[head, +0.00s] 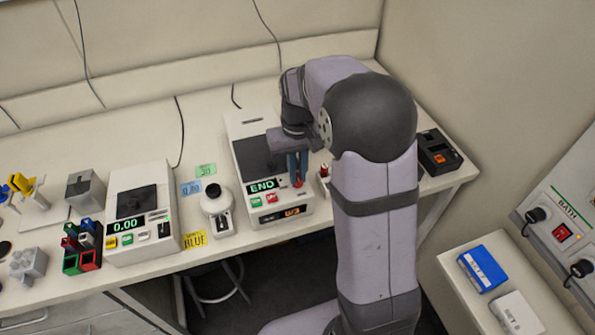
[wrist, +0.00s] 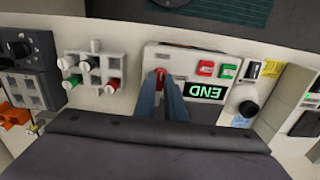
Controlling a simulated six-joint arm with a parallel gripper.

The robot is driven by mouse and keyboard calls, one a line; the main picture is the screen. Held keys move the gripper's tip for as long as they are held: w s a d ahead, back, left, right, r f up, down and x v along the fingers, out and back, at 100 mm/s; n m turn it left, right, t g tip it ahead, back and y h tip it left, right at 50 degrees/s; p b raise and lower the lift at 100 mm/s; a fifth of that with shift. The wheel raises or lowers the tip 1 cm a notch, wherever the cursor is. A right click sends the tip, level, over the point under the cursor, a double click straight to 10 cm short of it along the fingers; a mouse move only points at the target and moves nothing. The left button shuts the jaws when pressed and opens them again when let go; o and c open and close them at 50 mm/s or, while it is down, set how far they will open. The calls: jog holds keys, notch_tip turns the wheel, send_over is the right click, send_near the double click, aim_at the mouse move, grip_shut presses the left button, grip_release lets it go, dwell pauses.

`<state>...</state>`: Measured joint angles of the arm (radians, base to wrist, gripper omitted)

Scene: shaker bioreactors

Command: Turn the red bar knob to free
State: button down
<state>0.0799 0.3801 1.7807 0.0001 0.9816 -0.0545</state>
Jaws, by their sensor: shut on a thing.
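The red bar knob (head: 299,184) is on the front right of a white shaker (head: 240,126), beside a display that reads END (head: 262,186). My gripper (head: 297,177) comes down over the knob from above, its blue-grey fingers on either side of it. In the wrist view the knob (wrist: 160,73) shows as a small red piece between the fingertips (wrist: 162,80), and my gripper is shut on it. The fingers hide much of the knob, so its exact angle and any markings around it cannot be read. A green button (wrist: 227,71) and a red button (wrist: 205,68) sit beside it.
A rack with red and green pieces (wrist: 111,68) and a black box (head: 437,152) stand right of the shaker in the head view. A white round-topped device (head: 216,208) and a second white instrument (head: 138,197) stand to its left. My arm hides some bench.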

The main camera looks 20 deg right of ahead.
aim_at(298, 176)
jog(key=m+p, duration=0.1)
jog(key=m, duration=0.4)
jog(key=shift+w+r+m, duration=0.1)
jog(key=shift+m, duration=0.2)
jog(key=m+p, duration=0.1)
jog(key=m, duration=0.4)
jog(key=shift+m, duration=0.3)
jog(key=m+p, duration=0.1)
jog(key=m, duration=0.5)
jog(key=shift+m, duration=0.4)
jog(key=c, duration=1.8)
grip_release()
jog(key=shift+r+b, duration=1)
jog(key=shift+r, duration=2.65)
